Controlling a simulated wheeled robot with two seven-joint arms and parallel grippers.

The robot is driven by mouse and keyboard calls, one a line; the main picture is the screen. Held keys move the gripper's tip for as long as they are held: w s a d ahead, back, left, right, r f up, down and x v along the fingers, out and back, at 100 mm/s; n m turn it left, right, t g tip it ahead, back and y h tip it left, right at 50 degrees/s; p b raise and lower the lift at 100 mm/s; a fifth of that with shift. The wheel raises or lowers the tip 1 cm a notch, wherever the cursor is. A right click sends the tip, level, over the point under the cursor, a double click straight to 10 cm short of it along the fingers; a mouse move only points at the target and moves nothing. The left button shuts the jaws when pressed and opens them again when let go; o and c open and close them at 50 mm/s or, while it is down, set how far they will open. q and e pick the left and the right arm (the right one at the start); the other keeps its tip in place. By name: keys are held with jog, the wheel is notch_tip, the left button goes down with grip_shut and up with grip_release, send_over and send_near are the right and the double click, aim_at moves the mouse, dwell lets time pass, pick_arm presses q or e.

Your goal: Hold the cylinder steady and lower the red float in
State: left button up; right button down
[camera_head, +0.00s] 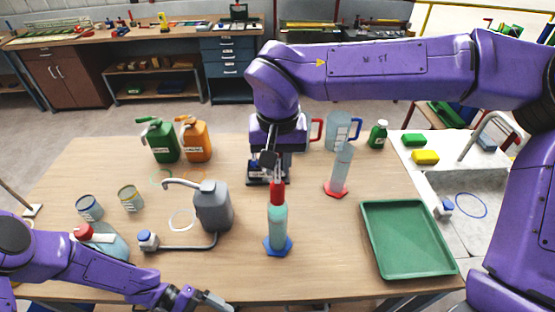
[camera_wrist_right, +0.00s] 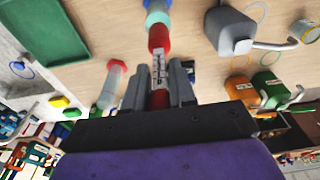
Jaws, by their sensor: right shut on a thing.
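The cylinder with blue-green liquid (camera_head: 277,228) stands upright on a blue six-sided base on the table; its upper end shows in the wrist view (camera_wrist_right: 157,12). The red float (camera_head: 277,192) is upright at the cylinder's mouth; I cannot tell how far inside it is. In the wrist view the float has a red bulb (camera_wrist_right: 158,40) and a pale marked stem. My right gripper (camera_head: 272,160) is shut on the stem, above the cylinder. My left gripper (camera_head: 198,300) is low at the table's front edge, apart from the cylinder; its finger gap is unclear.
A clear cylinder on a red base (camera_head: 341,168) stands right of the held float. A grey can with a spout (camera_head: 213,208) stands close on the left. A green tray (camera_head: 408,238) lies at the right. Green (camera_head: 160,142) and orange (camera_head: 196,142) cans stand behind.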

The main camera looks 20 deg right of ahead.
aim_at(274, 239)
pick_arm(q)
jog(key=w+d+r+n+t+h, duration=0.2)
jog(key=w+d+r+n+t, duration=0.1)
jog(key=w+d+r, duration=0.3)
jog(key=w+d+r+n+t+h, duration=0.25)
jog(key=w+r, duration=0.25)
jog(key=w, duration=0.3)
jog(key=f+n+t, duration=0.1)
jog(key=f+n, duration=0.1)
jog(key=n, duration=0.1)
jog(key=w+d+f+n, duration=0.1)
jog(key=f+n, duration=0.1)
jog(key=n, duration=0.1)
jog(key=w+d+f+n+t, duration=0.1)
jog(key=n, duration=0.2)
jog(key=shift+w+d+f+t, duration=0.15)
jog(key=shift+d+f+t, duration=0.1)
jog(key=shift+f+t, duration=0.15)
jog(key=shift+w+d+f+n, duration=0.1)
jog(key=shift+d+f+n, duration=0.05)
jog(key=shift+f+n, duration=0.2)
jog(key=shift+d+f, duration=0.1)
jog(key=shift+d, duration=0.2)
jog(key=x, duration=0.9)
jog(key=shift+f, duration=0.1)
jog(key=c, duration=1.2)
jog(key=shift+o, duration=0.2)
